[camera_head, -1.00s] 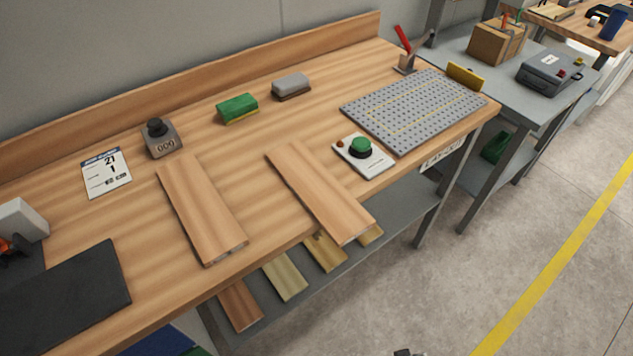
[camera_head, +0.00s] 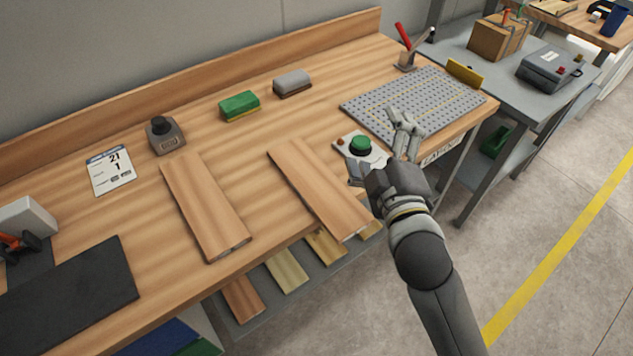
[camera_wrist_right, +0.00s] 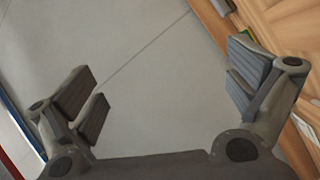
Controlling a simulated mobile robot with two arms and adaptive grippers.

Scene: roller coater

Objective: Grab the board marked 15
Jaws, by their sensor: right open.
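Two wooden boards lie flat on the workbench (camera_head: 75,220): a left board (camera_head: 205,205) and a right board (camera_head: 318,187), both with their near ends at the front edge. More boards, such as a reddish one (camera_head: 243,300) and a pale one (camera_head: 288,273), show on the shelf below. I can read no number 15 on any of them. My right gripper (camera_head: 378,145) is open and empty, above the bench's front edge, right of the right board and over the green-button box. The right wrist view shows its spread fingers (camera_wrist_right: 165,88) with nothing between them. My left gripper is out of view.
The green-button box (camera_head: 360,148) and a grey perforated plate (camera_head: 410,103) are close to my right gripper. A green block (camera_head: 239,105), a grey eraser-like block (camera_head: 292,83), a counter (camera_head: 165,137) and a dark mat (camera_head: 75,290) also occupy the bench. Floor is clear at right.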

